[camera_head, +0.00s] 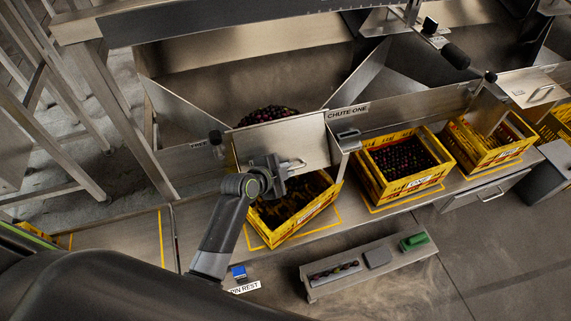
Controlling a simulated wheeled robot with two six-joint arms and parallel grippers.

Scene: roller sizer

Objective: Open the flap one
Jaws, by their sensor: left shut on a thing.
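Flap one (275,143) is a flat metal plate at the front of the chute labelled CHUTE ONE (347,113). A small pale handle (297,163) shows at its lower edge. My left gripper (284,172) is at that handle and shut on it, partly hiding it. Dark round fruit (268,114) shows behind the plate's top edge. Whether the plate is lifted from the chute mouth is hard to tell. A yellow crate (318,213) stands below the flap, with dark fruit inside, partly hidden by my gripper. My right gripper is not in view.
A yellow crate (396,192) of dark fruit and another yellow crate (507,155) stand farther right. A low bench (345,280) with a fruit tray, a grey block and a green item (414,241) stands in front. A PIN REST label (244,287) lies near my arm.

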